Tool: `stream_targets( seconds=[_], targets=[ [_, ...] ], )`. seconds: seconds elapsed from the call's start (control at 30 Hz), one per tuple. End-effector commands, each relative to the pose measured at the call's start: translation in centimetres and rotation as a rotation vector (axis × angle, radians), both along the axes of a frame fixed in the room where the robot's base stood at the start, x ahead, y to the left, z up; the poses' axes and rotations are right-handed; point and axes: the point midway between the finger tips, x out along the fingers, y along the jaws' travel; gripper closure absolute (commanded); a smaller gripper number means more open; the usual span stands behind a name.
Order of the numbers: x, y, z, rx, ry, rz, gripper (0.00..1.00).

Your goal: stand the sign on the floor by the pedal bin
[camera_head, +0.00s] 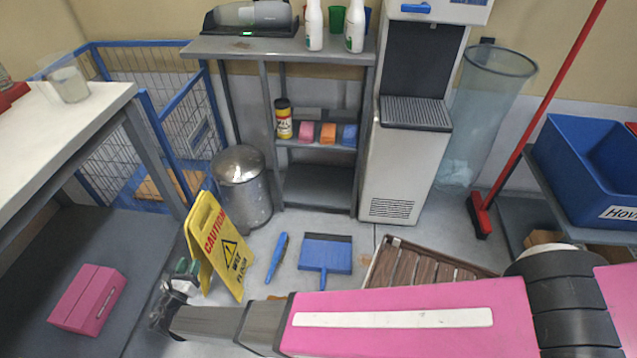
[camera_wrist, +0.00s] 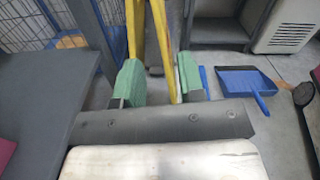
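The yellow folding caution sign (camera_head: 226,247) stands upright on the floor in front of the pedal bin, with its two panels spread. My gripper (camera_head: 182,278) is low at the sign's left side. In the wrist view, its green finger pads (camera_wrist: 160,82) are apart. One yellow panel edge of the sign (camera_wrist: 163,50) runs down between them, close to the right pad; the other runs behind the left pad. A gap shows between the pads. Contact cannot be told. The grey metal pedal bin (camera_head: 242,186) stands behind the sign, beside the shelf unit.
A blue brush (camera_head: 277,257) and a blue dustpan (camera_head: 325,256) lie right of the sign. A brown slatted crate (camera_head: 385,262) is further right. A grey low platform (camera_head: 125,245) with a pink box (camera_head: 88,299) is at left. A blue wire cage (camera_head: 165,135) stands behind.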

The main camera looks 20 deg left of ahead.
Motion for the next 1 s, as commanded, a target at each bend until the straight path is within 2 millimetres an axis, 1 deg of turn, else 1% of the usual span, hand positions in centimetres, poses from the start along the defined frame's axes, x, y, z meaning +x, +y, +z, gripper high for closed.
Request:
stream_targets(
  seconds=[0.07, 0.17, 0.27, 0.4, 0.47, 0.5, 0.57, 0.6, 0.67, 0.7, 0.8, 0.87, 0.9, 0.97, 1.0],
  targets=[
    [0.3, -0.1, 0.0, 0.001, 0.003, -0.004, 0.64],
    [2.0, -0.5, 0.2, 0.012, 0.023, -0.034, 0.64],
    [5.4, -1.4, 0.6, 0.038, 0.064, -0.094, 0.64],
    [11.3, -3.4, 1.3, 0.094, 0.139, -0.207, 0.64],
    [13.8, -4.3, 1.5, 0.119, 0.17, -0.257, 0.64],
    [15.5, -5.1, 1.7, 0.14, 0.192, -0.291, 0.64],
    [18.0, -6.3, 1.9, 0.169, 0.224, -0.347, 0.64],
    [19.8, -7.2, 2.1, 0.192, 0.245, -0.384, 0.64],
    [22.3, -8.7, 2.3, 0.228, 0.277, -0.443, 0.64],
    [23.9, -9.7, 2.5, 0.252, 0.297, -0.481, 0.64],
    [27.8, -12.3, 2.9, 0.316, 0.345, -0.579, 0.64],
    [30.0, -14.0, 3.2, 0.355, 0.371, -0.639, 0.64],
    [31.3, -15.2, 3.3, 0.383, 0.388, -0.677, 0.64],
    [33.4, -17.0, 3.5, 0.426, 0.413, -0.736, 0.64],
    [34.6, -18.2, 3.7, 0.454, 0.428, -0.774, 0.64]
  ],
)
